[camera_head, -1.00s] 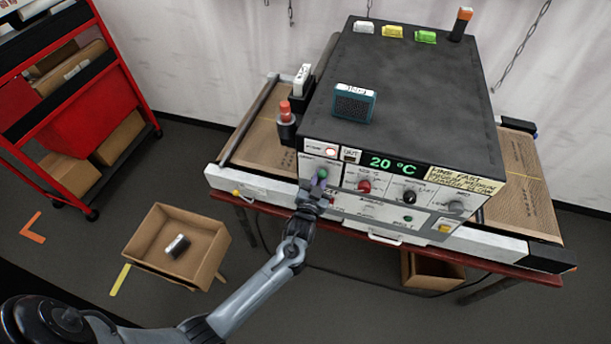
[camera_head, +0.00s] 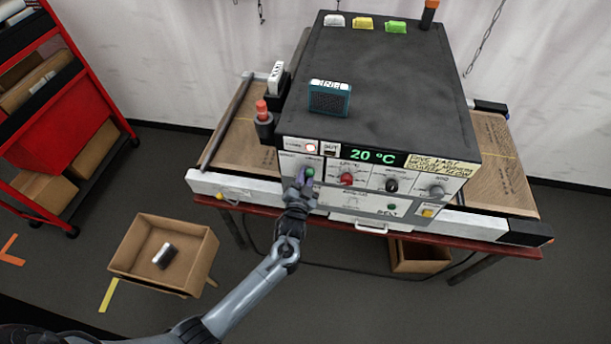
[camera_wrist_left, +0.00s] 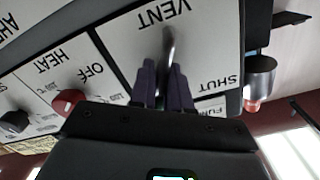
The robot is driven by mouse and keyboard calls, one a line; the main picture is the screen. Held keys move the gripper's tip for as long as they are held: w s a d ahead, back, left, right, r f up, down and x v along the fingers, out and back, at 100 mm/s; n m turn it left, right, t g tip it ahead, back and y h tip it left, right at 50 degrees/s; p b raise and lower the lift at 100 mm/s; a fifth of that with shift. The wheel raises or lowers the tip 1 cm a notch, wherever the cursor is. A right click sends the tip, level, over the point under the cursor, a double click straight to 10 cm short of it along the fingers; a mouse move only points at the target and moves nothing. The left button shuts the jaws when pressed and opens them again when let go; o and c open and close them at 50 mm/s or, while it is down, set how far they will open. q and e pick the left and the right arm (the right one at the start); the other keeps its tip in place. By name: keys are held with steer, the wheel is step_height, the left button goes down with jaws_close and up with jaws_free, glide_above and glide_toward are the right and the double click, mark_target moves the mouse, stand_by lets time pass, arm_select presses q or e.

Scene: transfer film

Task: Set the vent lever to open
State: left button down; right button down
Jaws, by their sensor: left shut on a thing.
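The oven-like machine (camera_head: 385,95) stands across the conveyor, with its control panel facing me. In the left wrist view its vent panel (camera_wrist_left: 125,40) appears upside down, with the words VENT and SHUT readable. The vent lever (camera_wrist_left: 168,45) is a grey metal bar that runs down between the fingers of my left gripper (camera_wrist_left: 165,85). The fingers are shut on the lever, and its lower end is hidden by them. In the head view my left gripper (camera_head: 303,182) is at the left end of the panel, beside a green spot. The right gripper is out of view.
A red knob (camera_head: 346,179) and a black knob (camera_head: 392,185) sit right of the gripper. A red-topped post (camera_head: 263,118) stands at the machine's left corner. An open cardboard box (camera_head: 195,245) is on the floor at left, near a red rack (camera_head: 65,115).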

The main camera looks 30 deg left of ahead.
arm_select(q)
steer(key=c, duration=1.3)
jaws_free()
steer(key=b+v, duration=0.1)
steer(key=v, duration=1)
steer(key=shift+w+b, duration=0.1)
steer(key=shift+b, duration=0.2)
